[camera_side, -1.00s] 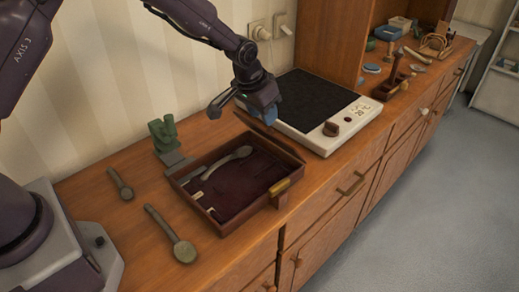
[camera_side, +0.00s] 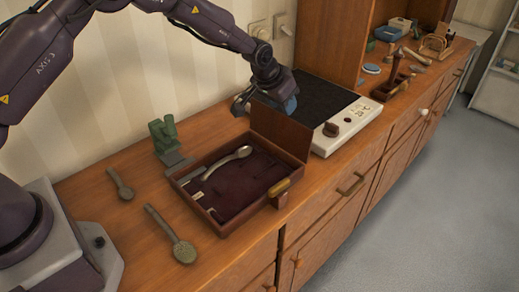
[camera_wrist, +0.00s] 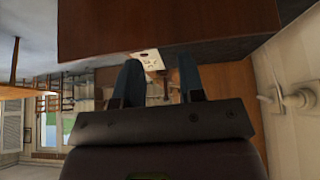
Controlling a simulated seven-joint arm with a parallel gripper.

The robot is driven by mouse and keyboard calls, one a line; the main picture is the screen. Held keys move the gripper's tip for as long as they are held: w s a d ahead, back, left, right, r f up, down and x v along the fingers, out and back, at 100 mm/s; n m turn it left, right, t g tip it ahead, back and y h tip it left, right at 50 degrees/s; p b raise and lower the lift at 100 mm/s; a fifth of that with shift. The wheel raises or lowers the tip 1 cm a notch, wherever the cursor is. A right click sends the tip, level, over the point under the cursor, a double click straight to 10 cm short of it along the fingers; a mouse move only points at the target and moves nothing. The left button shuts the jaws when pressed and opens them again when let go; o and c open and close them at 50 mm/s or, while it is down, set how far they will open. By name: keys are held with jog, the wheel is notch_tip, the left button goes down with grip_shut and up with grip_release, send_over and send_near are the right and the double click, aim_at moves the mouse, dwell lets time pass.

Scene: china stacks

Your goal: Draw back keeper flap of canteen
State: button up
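The canteen (camera_side: 222,226) is a shallow brown wooden box with a dark red lining, open at the top, on the wooden counter. A spoon (camera_side: 226,163) lies in it near its back left. The keeper flap (camera_side: 281,136) is a flat brown board standing about upright along the box's far right side. It also shows as a brown panel across the top of the wrist view (camera_wrist: 165,28). My gripper (camera_side: 289,106) is at the flap's upper edge, on the hob side. In the wrist view its two blue fingers (camera_wrist: 158,80) are apart with nothing between them. I cannot tell whether they touch the flap.
A hob (camera_side: 336,132) with a knob stands just right of the flap. A green holder (camera_side: 164,137) stands behind the box. Two loose spoons (camera_side: 122,186) (camera_side: 182,248) lie to its left. A striped wall with sockets is behind. The counter's front edge is close.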

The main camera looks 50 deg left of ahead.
jog(key=s+f, duration=0.1)
jog(key=f, duration=0.1)
jog(key=s+f+g, duration=0.1)
jog(key=s+f, duration=0.1)
jog(key=f, duration=0.1)
jog(key=s+f+g, duration=0.1)
jog(key=f, duration=0.1)
jog(key=shift+s+d+f, duration=0.25)
jog(key=shift+s+d, duration=0.05)
jog(key=shift+c, duration=1.4)
jog(key=o, duration=0.7)
jog(key=shift+o, duration=0.3)
jog(key=shift+s+v, duration=0.15)
jog(key=shift+v, duration=1.1)
jog(key=shift+s+v, duration=0.2)
jog(key=shift+v, duration=1.05)
jog(key=shift+o, duration=0.8)
jog(key=shift+s+a+r, duration=0.1)
jog(key=shift+r, duration=0.15)
jog(key=shift+a+r, duration=0.1)
jog(key=shift+r, duration=0.1)
